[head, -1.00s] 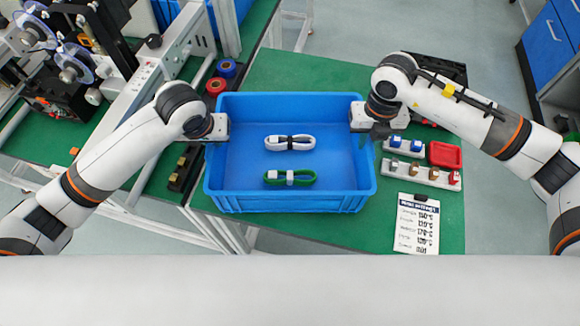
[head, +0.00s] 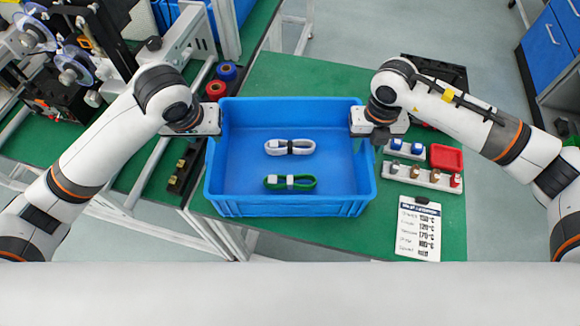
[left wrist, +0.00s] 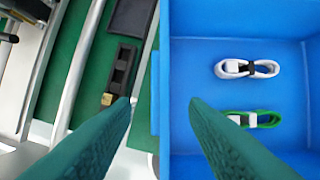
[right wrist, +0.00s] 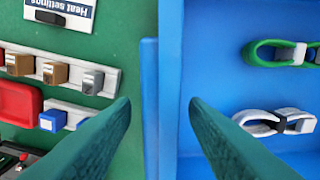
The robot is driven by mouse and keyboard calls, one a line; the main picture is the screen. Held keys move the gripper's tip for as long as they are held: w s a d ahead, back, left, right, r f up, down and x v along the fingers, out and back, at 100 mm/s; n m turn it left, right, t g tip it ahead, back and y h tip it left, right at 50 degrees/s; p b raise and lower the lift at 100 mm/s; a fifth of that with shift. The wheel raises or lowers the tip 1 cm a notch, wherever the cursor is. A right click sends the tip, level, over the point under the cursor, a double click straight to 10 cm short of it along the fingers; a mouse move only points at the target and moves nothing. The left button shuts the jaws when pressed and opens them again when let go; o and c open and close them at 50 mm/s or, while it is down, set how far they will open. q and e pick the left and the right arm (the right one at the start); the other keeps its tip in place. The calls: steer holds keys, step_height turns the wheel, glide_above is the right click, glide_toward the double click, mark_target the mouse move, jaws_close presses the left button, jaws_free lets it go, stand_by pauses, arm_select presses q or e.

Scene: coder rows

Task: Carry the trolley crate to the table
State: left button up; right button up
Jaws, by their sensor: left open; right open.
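The blue crate (head: 290,210) sits level on the green table top. Inside it lie a white cable bundle (head: 290,147) and a green cable bundle (head: 290,182). My left gripper (left wrist: 160,103) is open at the crate's left side wall, with one finger on each side of the wall in the left wrist view. My right gripper (right wrist: 158,103) is open at the right side wall, its fingers likewise on either side. How far the fingertips are above or below the rim is hard to tell. In the head view my wrists hide parts of both side rims.
Right of the crate are sample holders (head: 423,178), a red tray (head: 446,157) and a heat-settings sheet (head: 418,228). Red and blue rolls (head: 216,88) lie at the upper left near a metal frame. Blue drawers (head: 550,45) stand at the far right.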

steer(key=shift+r, duration=0.25)
arm_select(q)
steer(key=v, duration=0.5)
arm_select(e)
step_height(320, 180, up, 12)
steer(key=shift+f, duration=0.25)
stand_by(0.3)
